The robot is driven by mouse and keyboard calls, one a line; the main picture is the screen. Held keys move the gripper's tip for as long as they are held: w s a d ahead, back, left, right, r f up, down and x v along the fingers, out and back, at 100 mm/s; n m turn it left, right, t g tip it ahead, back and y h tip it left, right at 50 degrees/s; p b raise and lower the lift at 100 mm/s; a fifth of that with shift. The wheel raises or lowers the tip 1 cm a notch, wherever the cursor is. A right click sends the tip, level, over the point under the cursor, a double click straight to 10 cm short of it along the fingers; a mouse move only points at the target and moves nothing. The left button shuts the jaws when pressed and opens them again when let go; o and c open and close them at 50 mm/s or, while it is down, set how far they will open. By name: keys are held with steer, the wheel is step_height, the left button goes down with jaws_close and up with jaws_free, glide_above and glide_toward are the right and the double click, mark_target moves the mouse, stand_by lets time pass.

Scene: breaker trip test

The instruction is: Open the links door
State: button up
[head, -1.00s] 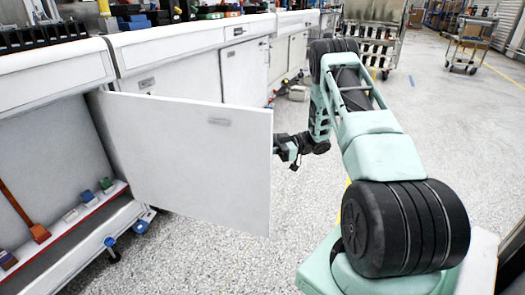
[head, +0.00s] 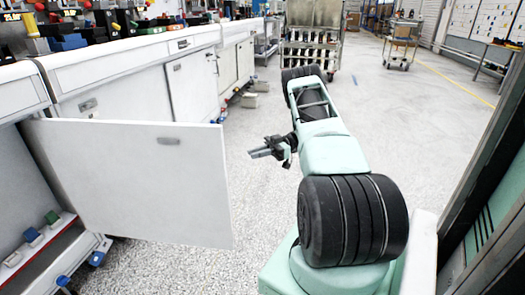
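A white cabinet door (head: 130,185) stands swung open at the left, sticking out from the row of cabinets into the aisle. A small grey handle (head: 169,141) is near its upper free corner. I see no readable label naming it the links door. The cabinet interior behind it is exposed at the far left, with blue and green blocks (head: 32,236) on a low shelf. My gripper (head: 260,153) is to the right of the door's free edge, apart from it, pointing left. Its fingers are too small to tell whether they are open.
A closed white cabinet door (head: 193,86) is farther along the row, under a worktop with tools. A metal rack (head: 312,38) and a cart (head: 401,42) stand at the back. A dark frame (head: 490,170) rises close at the right.

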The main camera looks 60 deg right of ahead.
steer(key=shift+v, duration=1.15)
